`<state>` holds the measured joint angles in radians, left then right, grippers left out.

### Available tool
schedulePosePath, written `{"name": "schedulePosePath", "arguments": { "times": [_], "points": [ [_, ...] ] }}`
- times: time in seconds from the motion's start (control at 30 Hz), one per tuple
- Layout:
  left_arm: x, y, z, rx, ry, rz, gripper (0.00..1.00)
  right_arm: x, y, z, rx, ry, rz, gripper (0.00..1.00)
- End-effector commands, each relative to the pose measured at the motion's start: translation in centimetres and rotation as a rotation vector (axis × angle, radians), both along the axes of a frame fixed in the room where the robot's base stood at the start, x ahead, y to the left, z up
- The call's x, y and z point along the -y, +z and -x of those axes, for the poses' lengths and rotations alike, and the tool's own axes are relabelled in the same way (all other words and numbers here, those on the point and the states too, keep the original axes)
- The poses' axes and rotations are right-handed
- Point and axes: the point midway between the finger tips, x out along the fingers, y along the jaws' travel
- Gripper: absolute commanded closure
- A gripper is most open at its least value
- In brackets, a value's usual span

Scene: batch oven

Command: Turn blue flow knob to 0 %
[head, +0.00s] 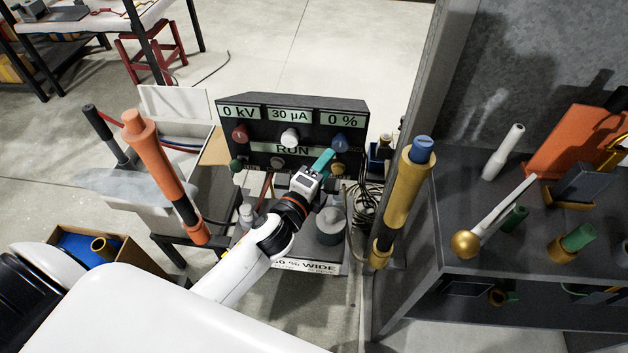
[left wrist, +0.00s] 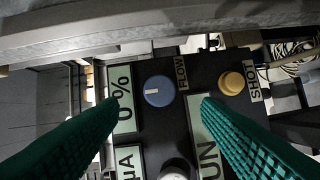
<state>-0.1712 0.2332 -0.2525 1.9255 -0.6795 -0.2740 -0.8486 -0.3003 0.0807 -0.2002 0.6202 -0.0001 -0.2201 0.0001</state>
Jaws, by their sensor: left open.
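The blue flow knob (head: 339,141) is at the right of the black control panel's (head: 256,152) upper knob row, below a display reading 0 %. In the left wrist view the blue knob (left wrist: 159,91) has a white mark and sits beside the FLOW label (left wrist: 181,72). My left gripper (head: 322,163) is just in front of the panel, below and left of the blue knob. Its green fingers are spread in the left wrist view (left wrist: 160,125), with the knob between them and apart from both. My right gripper is not in view.
A white knob (head: 290,138) and a red knob (head: 240,134) share the row. A yellow button (left wrist: 231,83) labelled SHOT is near the right finger in the wrist view. A grey cabinet (head: 414,240) with tools stands right. A cardboard box (head: 128,258) is at lower left.

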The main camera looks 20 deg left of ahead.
Motion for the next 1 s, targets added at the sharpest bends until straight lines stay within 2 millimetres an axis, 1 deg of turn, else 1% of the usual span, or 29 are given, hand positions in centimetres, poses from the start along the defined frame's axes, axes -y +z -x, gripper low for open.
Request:
{"name": "schedulePosePath", "arguments": {
  "times": [0.03,0.1,0.2,0.3,0.43,0.87,0.97,1.0],
  "points": [
    [-0.1,-0.2,1.2,-0.002,0.000,0.000,0.42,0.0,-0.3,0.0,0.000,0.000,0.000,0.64],
    [-0.2,-0.1,2.4,-0.003,0.000,0.000,0.42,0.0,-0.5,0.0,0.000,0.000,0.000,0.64],
    [-0.4,0.0,3.6,-0.001,0.000,0.001,0.42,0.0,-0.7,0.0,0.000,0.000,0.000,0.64],
    [-0.5,0.1,4.3,-0.001,0.000,0.001,0.42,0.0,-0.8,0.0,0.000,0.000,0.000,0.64],
    [-0.5,0.3,4.6,0.000,0.000,0.000,0.42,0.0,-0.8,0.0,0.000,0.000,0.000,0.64],
    [-0.5,0.2,4.5,0.000,0.000,0.001,0.42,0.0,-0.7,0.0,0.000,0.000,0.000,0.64],
    [-0.8,0.1,4.7,-0.022,0.023,0.035,0.42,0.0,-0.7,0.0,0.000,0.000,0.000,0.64],
    [-1.2,-0.2,5.0,-0.047,0.049,0.073,0.42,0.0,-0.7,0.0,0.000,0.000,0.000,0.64]
  ]
}}
